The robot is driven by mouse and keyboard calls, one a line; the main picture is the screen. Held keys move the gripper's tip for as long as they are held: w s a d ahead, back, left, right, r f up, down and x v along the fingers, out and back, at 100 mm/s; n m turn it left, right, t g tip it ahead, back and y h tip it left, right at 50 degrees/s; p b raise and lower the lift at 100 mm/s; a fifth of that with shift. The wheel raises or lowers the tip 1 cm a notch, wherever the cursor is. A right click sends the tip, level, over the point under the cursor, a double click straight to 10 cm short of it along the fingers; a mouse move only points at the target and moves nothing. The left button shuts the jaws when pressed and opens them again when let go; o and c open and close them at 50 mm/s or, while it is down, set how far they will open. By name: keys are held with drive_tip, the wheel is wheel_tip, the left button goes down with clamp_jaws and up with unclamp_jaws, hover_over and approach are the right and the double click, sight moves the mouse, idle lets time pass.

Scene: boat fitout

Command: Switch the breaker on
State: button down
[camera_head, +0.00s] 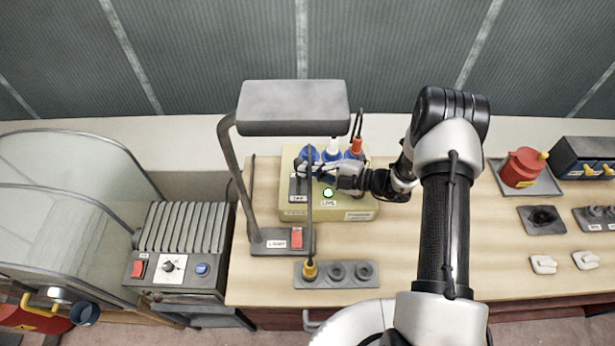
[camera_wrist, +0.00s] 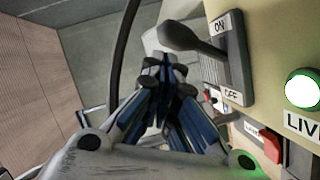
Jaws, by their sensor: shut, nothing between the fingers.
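The breaker is a grey plate marked ON and OFF (camera_wrist: 235,70) with a dark lever (camera_wrist: 185,38), on a cream-yellow box (camera_head: 350,204). In the wrist view the lever sticks out from the plate and its knob leans toward the ON end. A round lamp marked LIVE (camera_head: 328,193) glows green on the box; it also shows in the wrist view (camera_wrist: 303,88). My gripper (camera_head: 303,170) is shut and empty over the box's left part. In the wrist view its fingertips (camera_wrist: 164,68) are just below the knob; whether they touch it I cannot tell.
Blue, white and red plugs (camera_head: 333,147) stand behind my gripper. A desk lamp (camera_head: 292,105) arches over the box, its post close on the left. A socket strip (camera_head: 337,273) with a yellow plug lies in front. A red canister (camera_head: 523,168) stands right.

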drive_tip(key=s+r+p+v, duration=0.1)
drive_tip(key=v, duration=1.1)
drive_tip(key=shift+s+a, duration=0.2)
drive_tip(key=shift+a, duration=0.2)
drive_tip(key=shift+r, duration=0.15)
